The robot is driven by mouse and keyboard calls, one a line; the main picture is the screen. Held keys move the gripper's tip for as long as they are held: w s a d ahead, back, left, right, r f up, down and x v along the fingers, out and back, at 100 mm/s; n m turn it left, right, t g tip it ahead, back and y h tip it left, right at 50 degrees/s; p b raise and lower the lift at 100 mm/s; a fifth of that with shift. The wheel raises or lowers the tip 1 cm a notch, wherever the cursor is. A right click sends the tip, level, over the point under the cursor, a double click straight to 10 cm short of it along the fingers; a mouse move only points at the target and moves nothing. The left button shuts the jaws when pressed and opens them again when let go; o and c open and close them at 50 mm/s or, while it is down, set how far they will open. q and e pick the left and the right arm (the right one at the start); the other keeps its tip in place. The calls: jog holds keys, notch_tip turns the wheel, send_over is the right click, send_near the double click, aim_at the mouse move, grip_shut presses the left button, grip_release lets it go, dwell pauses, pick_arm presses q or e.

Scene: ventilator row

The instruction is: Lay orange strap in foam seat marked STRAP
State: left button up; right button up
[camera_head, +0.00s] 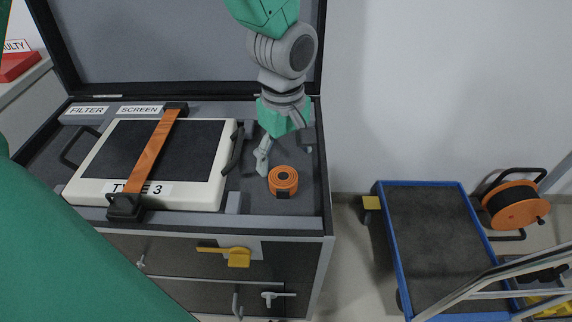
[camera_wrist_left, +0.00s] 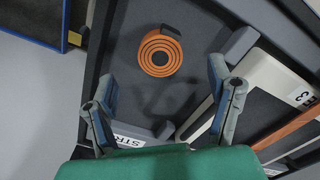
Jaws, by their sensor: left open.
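A coiled orange strap (camera_head: 284,178) lies flat in the right section of the dark foam-lined case (camera_head: 327,210). It also shows in the wrist view (camera_wrist_left: 160,52), with a small dark end piece at its edge. My left gripper (camera_head: 285,155) is open and empty above that section, behind the coil in the head view. In the wrist view its fingers (camera_wrist_left: 163,98) are spread apart, with the coil beyond their tips, untouched. A white label reading "STR" (camera_wrist_left: 128,141) is partly hidden by the gripper. My right gripper is not in view.
A cream TYPE 3 screen unit (camera_head: 215,196) sits left of the coil, with an orange strap (camera_head: 152,152) across it. FILTER (camera_head: 87,111) and SCREEN (camera_head: 141,110) labels are behind it. The open lid (camera_head: 190,45) stands at the back. A blue-edged cart (camera_head: 430,230) stands right.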

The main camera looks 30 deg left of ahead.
aim_at(284, 180)
pick_arm(q)
notch_tip(284, 180, up, 4)
jog(key=shift+r+p, duration=0.15)
jog(key=shift+p, duration=0.4)
